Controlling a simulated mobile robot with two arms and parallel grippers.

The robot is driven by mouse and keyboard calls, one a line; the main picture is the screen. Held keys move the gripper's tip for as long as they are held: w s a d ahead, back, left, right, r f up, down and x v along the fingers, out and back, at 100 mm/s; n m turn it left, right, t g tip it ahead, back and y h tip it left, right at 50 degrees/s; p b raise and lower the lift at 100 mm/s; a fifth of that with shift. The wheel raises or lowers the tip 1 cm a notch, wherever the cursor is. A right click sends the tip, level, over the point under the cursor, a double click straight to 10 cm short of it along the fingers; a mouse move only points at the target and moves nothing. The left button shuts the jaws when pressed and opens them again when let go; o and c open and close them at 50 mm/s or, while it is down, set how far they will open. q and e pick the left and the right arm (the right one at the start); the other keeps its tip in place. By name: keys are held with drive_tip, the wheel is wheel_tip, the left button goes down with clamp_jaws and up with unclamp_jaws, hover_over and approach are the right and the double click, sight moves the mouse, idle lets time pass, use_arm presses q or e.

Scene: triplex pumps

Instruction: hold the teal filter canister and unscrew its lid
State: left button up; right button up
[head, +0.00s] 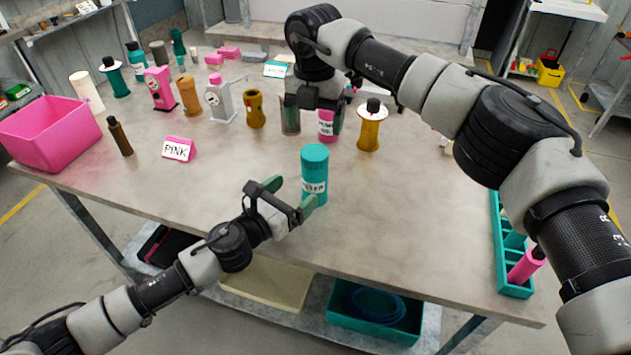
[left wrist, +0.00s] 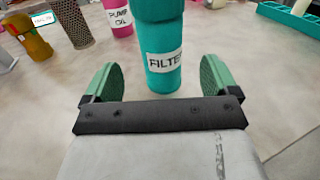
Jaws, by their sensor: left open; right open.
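The teal filter canister (head: 314,182) stands upright near the front middle of the table, with a teal lid (head: 314,152) on top. In the left wrist view the canister (left wrist: 163,45) carries a white FILTER label, and its top is cut off. My left gripper (head: 289,195) is open beside the canister's lower front left, its green fingers pointing toward it. In the left wrist view the canister is just beyond and between the fingertips, not clasped. My right gripper (head: 318,108) is open behind the canister, near the pink container, its fingers partly hidden.
A pink PUMP OIL container (head: 328,124) and an amber bottle (head: 369,130) stand behind the canister. A pink bin (head: 50,133) and PINK sign (head: 179,149) are at left. A teal divided tray (head: 512,250) lies at the right edge.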

sight(307, 181)
use_arm(q)
drive_tip(key=x, duration=0.7)
drive_tip(key=shift+w, duration=0.1)
drive_tip(key=shift+c, duration=0.3)
drive_tip(key=c, duration=1.5)
clamp_jaws()
use_arm(e)
drive_tip(key=m, duration=0.4)
drive_tip(key=shift+f, duration=0.1)
drive_tip(key=shift+m, duration=0.3)
drive_tip(key=shift+f, duration=3.9)
